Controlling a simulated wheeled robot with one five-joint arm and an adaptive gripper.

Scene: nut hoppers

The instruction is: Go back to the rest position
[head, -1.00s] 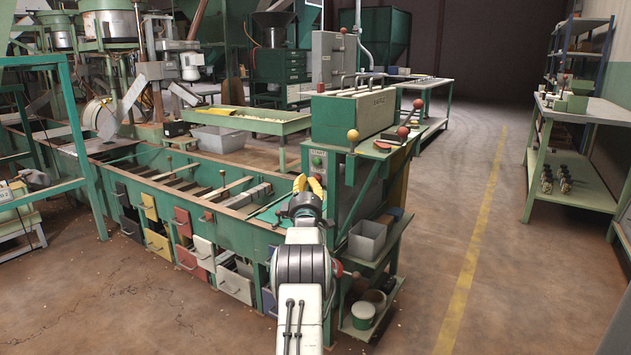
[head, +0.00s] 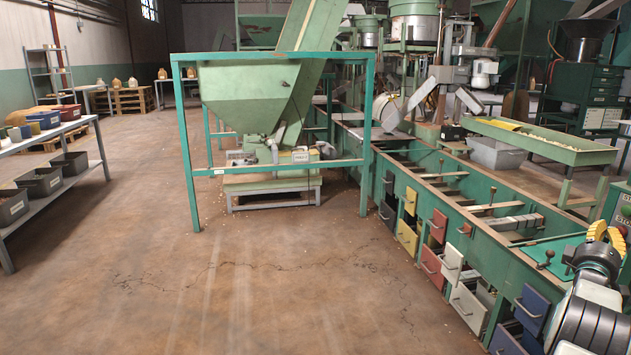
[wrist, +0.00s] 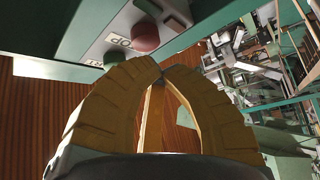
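My gripper (head: 606,234) is at the right edge of the head view, above the right end of the green sorting bench (head: 490,230). Its yellow fingers point up, beside the green control panel (head: 622,208). In the wrist view the two fingertips (wrist: 168,69) meet, with nothing seen held between them. A red stop button (wrist: 146,36) on the panel shows just beyond the fingers. My arm runs down out of the lower right corner of the head view.
Coloured drawers (head: 438,226) line the bench front, some pulled out. A green hopper (head: 250,100) stands inside a teal frame (head: 187,150) at the centre. A shelf with dark bins (head: 42,182) is at the left. The floor between is clear.

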